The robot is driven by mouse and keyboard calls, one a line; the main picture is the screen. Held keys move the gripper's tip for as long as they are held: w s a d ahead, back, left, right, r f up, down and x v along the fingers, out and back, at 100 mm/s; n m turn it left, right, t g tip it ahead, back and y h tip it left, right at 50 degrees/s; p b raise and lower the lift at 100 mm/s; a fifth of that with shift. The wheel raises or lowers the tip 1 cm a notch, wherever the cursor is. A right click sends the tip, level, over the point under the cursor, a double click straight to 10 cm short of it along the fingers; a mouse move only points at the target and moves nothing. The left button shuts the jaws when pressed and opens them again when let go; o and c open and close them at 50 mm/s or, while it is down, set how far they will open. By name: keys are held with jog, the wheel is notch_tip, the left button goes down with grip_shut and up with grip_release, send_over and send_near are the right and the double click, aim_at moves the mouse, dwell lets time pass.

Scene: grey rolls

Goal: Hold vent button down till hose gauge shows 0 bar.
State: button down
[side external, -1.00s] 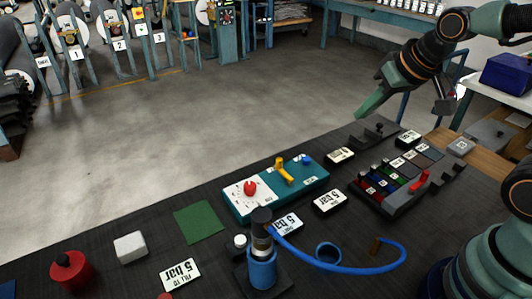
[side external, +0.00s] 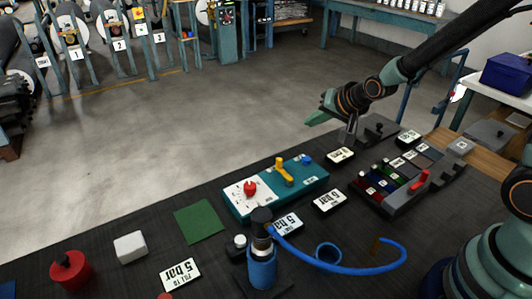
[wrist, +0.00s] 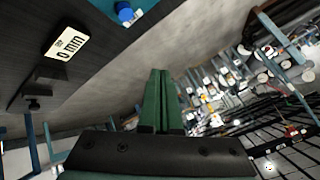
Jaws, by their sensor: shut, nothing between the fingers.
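A teal control box (side external: 240,208) stands mid-table with a red button (side external: 250,188) on a white plate, a yellow lever (side external: 283,170) and a blue button (side external: 306,160). The blue button (wrist: 124,12) also shows at the top of the wrist view. I cannot read which control is the vent. A display card (side external: 289,222) by the blue hose (side external: 350,268) reads 5 bar. My gripper (side external: 312,121) is shut and empty, held in the air behind the box, apart from it. Its green fingers (wrist: 158,102) lie together in the wrist view.
A blue cylinder (side external: 262,268) carries the hose at the front. A card reading 0 min (wrist: 66,44) lies right of the box. A rack with coloured rows (side external: 392,188) stands at right. A green mat (side external: 197,221), white block (side external: 130,246) and red canister (side external: 71,270) lie left.

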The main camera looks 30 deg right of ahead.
send_near(303, 157)
jog(key=shift+w+f, duration=0.45)
jog(key=shift+w, duration=0.35)
jog(key=shift+w+f, duration=0.45)
jog(key=shift+w, duration=0.4)
jog(key=shift+w+f, duration=0.45)
jog(key=shift+w, duration=0.35)
jog(key=shift+f, duration=0.15)
dwell(0.4)
jog(key=shift+a+f, duration=0.1)
jog(key=shift+f, duration=0.15)
jog(key=shift+f, duration=0.55)
dwell(2.2)
dwell(1.3)
jog(key=shift+r, duration=1)
